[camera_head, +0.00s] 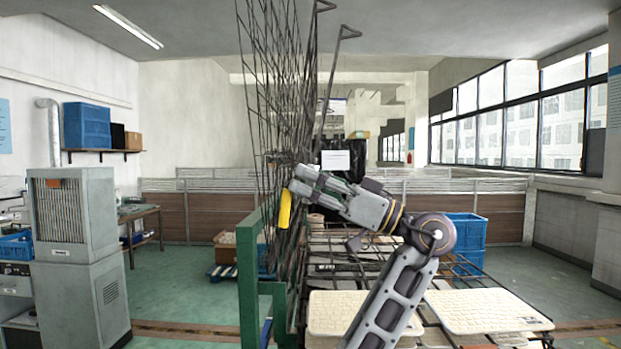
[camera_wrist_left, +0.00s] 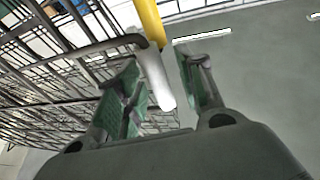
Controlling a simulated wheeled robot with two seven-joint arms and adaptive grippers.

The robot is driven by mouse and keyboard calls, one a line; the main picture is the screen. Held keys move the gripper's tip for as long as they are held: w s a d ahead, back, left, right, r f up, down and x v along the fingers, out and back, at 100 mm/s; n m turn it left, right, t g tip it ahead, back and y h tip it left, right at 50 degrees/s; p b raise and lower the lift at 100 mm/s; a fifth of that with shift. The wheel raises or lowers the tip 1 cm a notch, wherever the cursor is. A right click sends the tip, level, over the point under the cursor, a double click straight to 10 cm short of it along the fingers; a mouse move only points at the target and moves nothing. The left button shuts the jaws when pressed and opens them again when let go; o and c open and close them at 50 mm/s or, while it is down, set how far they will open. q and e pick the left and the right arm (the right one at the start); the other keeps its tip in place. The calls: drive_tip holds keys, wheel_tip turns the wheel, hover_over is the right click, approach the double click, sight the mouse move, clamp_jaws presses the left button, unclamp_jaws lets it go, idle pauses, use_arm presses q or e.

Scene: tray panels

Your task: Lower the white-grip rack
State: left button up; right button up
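Upright dark wire racks (camera_head: 275,75) stand on edge at the centre of the head view. A yellow grip (camera_head: 285,208) hangs just left of my left gripper (camera_head: 303,180). In the left wrist view, the white grip (camera_wrist_left: 154,78) is a pale rod between the two green-padded fingers of my left gripper (camera_wrist_left: 160,92), which are spread with gaps beside it. The yellow grip (camera_wrist_left: 149,18) shows just beyond it. In the head view the white grip cannot be told apart from the gripper. My right gripper is not in view.
Cream panels (camera_head: 485,311) lie on a low wire rack below my arm, with another panel (camera_head: 330,312) nearer the centre. A green frame post (camera_head: 247,280) stands left of the racks. A blue crate (camera_head: 465,235) stands behind. Green floor is open at left.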

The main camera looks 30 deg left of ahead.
use_arm(q)
drive_tip(key=c, duration=0.8)
clamp_jaws()
drive_tip(key=shift+f, duration=0.1)
